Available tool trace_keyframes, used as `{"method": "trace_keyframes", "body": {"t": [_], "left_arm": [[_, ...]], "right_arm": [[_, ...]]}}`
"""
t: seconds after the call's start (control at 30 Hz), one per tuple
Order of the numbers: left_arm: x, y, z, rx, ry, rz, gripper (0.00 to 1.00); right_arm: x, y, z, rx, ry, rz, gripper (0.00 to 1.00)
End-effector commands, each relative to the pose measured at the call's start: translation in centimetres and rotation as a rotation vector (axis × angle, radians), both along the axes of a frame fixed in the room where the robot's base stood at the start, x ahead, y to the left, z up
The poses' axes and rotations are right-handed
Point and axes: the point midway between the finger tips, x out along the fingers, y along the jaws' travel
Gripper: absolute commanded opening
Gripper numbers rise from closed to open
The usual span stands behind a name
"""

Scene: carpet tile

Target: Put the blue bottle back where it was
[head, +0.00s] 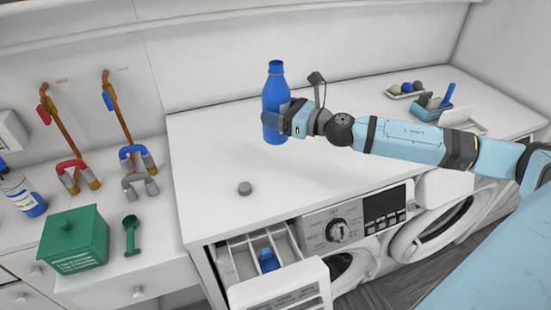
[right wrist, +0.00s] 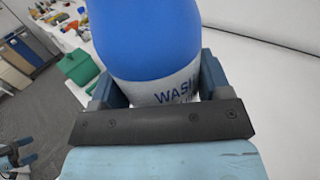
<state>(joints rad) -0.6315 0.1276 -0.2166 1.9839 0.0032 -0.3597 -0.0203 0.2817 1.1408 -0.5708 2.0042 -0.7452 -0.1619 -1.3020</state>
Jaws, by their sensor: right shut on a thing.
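The blue bottle (head: 275,85) has a pale label band and stands upright in my right gripper (head: 287,119). In the head view it is over the back left part of the white counter; whether its base touches the counter I cannot tell. In the right wrist view the bottle (right wrist: 150,40) fills the space between the two fingers of the gripper (right wrist: 158,85), and its label reads "WAS", with the rest cut off. The bottle's top is out of that wrist view.
A grey round cap (head: 244,188) lies on the counter (head: 330,170). Below, a detergent drawer (head: 290,292) stands open with blue in one compartment. A green box (head: 75,241) and green scoop (head: 131,235) are at left. A small green caddy (head: 432,104) stands at right. The counter's middle is clear.

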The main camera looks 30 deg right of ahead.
Motion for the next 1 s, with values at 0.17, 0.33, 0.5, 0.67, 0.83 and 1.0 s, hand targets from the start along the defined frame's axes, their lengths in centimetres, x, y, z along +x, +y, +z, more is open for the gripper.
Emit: {"method": "trace_keyframes", "body": {"t": [0.17,0.33,0.5,0.67,0.83,1.0], "left_arm": [[0.1,-0.1,-0.9,-0.002,0.002,-0.002,1.00],[0.6,-0.2,-1.0,-0.002,-0.006,-0.006,1.00],[0.9,-0.2,-0.9,-0.002,-0.012,-0.008,1.00],[0.8,-0.2,-1.1,-0.002,-0.012,-0.009,1.00],[0.6,-0.3,-1.4,-0.002,-0.008,-0.009,1.00],[0.5,-0.3,-1.4,-0.003,-0.006,-0.011,1.00]], "right_arm": [[0.0,0.1,-5.1,0.007,0.002,-0.002,0.31],[0.0,0.1,-8.6,0.006,0.001,-0.002,0.31],[0.0,0.1,-10.1,0.001,-0.003,-0.001,0.31],[0.0,0.0,-11.5,0.004,-0.001,-0.002,0.31],[0.0,0.1,-13.6,0.002,-0.002,-0.001,0.31],[0.0,0.0,-13.9,-0.001,-0.004,0.000,0.31]]}}
